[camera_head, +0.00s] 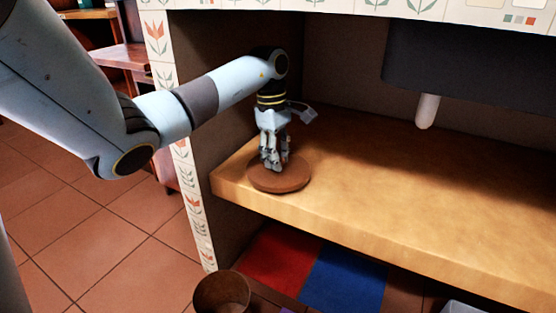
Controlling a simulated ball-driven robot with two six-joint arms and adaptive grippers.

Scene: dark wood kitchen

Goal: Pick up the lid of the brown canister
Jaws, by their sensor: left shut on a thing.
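The round brown lid (293,184) is at the left end of the wooden shelf, close to its front edge. My left gripper (272,166) points straight down over the middle of the lid and is shut on it. The fingers hide the part they grip. I cannot tell whether the lid touches the shelf or is just above it. A brown canister (222,293), open at the top, shows at the bottom of the view, lower than the shelf and partly cut off. My right gripper is not in view.
The wooden shelf (420,205) is clear to the right of the lid. A tiled post (190,190) bounds it at the left, near my left arm. A dark hood-like block (465,65) hangs above the right side. Red (282,255) and blue (343,280) panels lie below.

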